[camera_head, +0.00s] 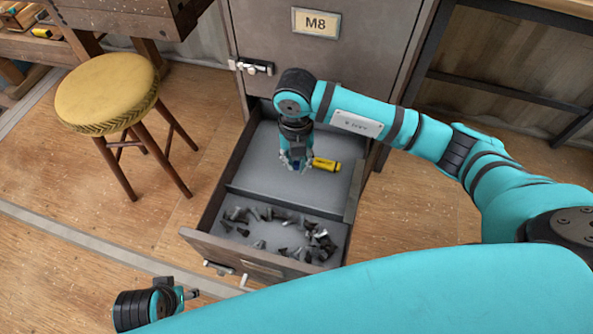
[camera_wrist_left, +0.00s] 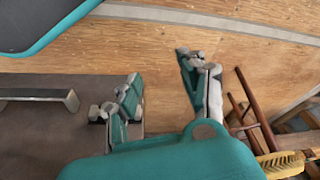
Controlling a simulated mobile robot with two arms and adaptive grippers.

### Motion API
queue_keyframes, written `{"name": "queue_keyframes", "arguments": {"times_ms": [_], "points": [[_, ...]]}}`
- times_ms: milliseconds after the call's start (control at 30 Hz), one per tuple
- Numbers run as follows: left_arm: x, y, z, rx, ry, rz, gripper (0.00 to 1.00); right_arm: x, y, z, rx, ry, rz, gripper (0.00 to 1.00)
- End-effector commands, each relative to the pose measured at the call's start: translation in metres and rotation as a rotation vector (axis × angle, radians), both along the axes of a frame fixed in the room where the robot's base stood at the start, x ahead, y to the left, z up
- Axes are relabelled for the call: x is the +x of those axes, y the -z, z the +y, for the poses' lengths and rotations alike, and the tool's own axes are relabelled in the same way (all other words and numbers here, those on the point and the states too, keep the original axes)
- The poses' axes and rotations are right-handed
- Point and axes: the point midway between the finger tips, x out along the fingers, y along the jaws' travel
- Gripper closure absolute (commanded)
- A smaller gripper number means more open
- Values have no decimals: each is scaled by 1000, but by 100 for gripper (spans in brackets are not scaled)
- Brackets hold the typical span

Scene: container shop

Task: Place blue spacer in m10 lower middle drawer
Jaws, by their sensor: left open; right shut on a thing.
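An open metal drawer (camera_head: 206,246) extends from a grey cabinet, below a closed front labelled M8 (camera_head: 316,23); its own label is unreadable. My right gripper (camera_head: 296,164) points down over the drawer's rear compartment, shut on a small blue thing (camera_head: 297,167), probably the blue spacer, mostly hidden by the fingers. I cannot tell whether it touches the drawer floor. A yellow cylindrical piece (camera_head: 327,165) lies just right of the gripper. My left gripper (camera_head: 192,294) is outside, left of the drawer front. In the left wrist view it (camera_wrist_left: 160,95) is open and empty.
The front compartment, past a divider, holds several dark metal parts (camera_head: 285,236). A yellow stool (camera_head: 107,92) stands left of the drawer. A metal handle (camera_wrist_left: 40,95) shows in the left wrist view. Wooden floor (camera_head: 110,220) is clear between stool and drawer.

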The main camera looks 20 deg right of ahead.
Motion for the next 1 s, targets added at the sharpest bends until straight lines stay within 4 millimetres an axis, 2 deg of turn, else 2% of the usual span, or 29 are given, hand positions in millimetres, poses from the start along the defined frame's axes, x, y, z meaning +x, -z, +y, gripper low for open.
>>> {"name": "queue_keyframes", "arguments": {"times_ms": [300, 800, 833, 1000], "points": [[-3, -26, 1, 0, -2, -15, 58, -1, 39, 0, -1, -1, 2, 95], [-4, -34, 1, -1, -2, -19, 58, 0, 43, 0, 0, -3, 0, 95], [-4, -36, 1, -2, -3, -21, 58, 0, 43, 0, 0, -3, 0, 83], [-4, -36, 1, -1, -3, -23, 58, 0, 43, 0, 0, -3, 0, 64]]}}
